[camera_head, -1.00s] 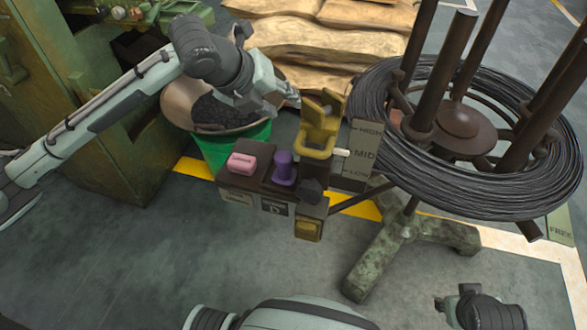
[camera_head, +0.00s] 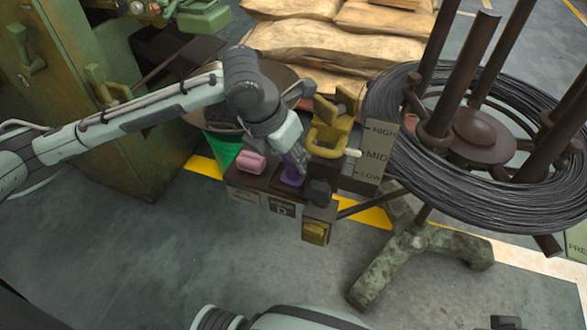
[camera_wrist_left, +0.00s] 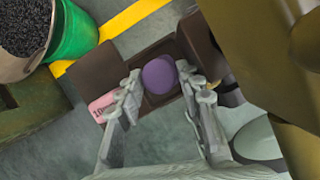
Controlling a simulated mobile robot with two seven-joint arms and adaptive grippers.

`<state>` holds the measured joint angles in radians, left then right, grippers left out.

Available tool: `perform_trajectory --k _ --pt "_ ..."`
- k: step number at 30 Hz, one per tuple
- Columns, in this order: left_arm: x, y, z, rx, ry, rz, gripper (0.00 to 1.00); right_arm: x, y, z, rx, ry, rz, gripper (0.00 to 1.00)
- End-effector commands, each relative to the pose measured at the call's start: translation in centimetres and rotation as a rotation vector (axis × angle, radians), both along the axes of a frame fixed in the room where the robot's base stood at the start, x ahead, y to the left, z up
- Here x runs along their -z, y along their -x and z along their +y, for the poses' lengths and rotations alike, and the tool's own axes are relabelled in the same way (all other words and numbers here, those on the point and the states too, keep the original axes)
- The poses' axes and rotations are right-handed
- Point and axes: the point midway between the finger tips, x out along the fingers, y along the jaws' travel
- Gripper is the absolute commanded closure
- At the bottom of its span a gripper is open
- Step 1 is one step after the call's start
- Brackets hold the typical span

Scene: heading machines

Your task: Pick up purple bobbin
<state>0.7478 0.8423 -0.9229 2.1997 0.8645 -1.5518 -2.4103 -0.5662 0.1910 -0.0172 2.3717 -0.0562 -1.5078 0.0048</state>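The purple bobbin (camera_head: 290,177) stands on a dark tray on the machine's bracket, between a pink block and a dark knob. In the head view my left gripper (camera_head: 293,158) hides its upper part. In the left wrist view the bobbin's round purple top (camera_wrist_left: 158,76) shows between the two fingers of my left gripper (camera_wrist_left: 160,80). The fingers are spread, one on each side of the bobbin. A gap shows on the left; on the right the finger is very close, and I cannot tell whether it touches. My right gripper does not show clearly.
The pink block (camera_head: 251,162) sits just left of the bobbin. A wire coil (camera_head: 480,200) is farther right, and a green bin (camera_head: 222,152) is behind left.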

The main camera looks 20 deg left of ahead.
Motion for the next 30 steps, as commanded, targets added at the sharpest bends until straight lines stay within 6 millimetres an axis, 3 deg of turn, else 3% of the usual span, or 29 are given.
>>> perform_trajectory --k 6,15,24,30 --pt "0.0 -0.1 0.0 0.0 0.0 -0.001 0.64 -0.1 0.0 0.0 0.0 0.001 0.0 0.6" --pt "0.0 -0.1 0.0 0.0 0.0 -0.002 1.0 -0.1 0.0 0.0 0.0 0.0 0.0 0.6" --pt "-0.2 -0.1 0.1 -0.001 0.001 -0.003 1.0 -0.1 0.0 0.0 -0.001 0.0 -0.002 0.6" --pt "-1.9 -0.2 0.4 0.0 0.001 -0.006 1.0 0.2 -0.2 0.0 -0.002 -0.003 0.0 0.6"
